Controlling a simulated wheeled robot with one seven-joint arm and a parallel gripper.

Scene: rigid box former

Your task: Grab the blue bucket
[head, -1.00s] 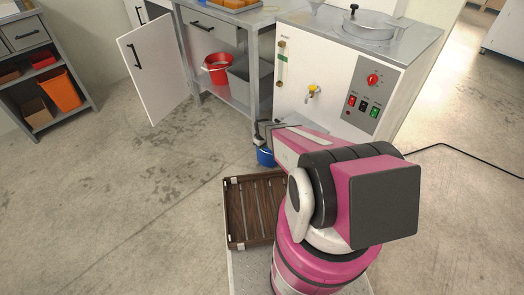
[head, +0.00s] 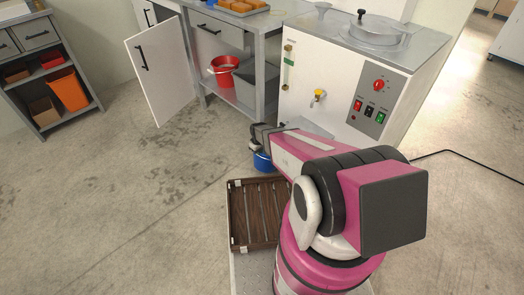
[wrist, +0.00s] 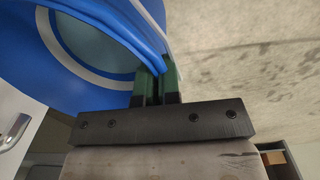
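The blue bucket (head: 262,161) shows low in front of the white machine in the head view, partly hidden by my arm and gripper. In the wrist view the bucket (wrist: 100,40) fills the upper left, with its curved blue rim and a grey-white round area. My gripper (wrist: 157,84) has two green fingers, one on each side of the rim, close together. It is shut on the rim. In the head view my gripper (head: 260,138) is just above the bucket, its fingertips hidden.
The white machine (head: 335,75) with a yellow-handled tap stands behind the bucket. A red bucket (head: 222,70) sits on the bench's lower shelf. An open cabinet door (head: 160,75) sticks out at left. A brown slatted tray (head: 255,215) lies close in front. The floor at left is clear.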

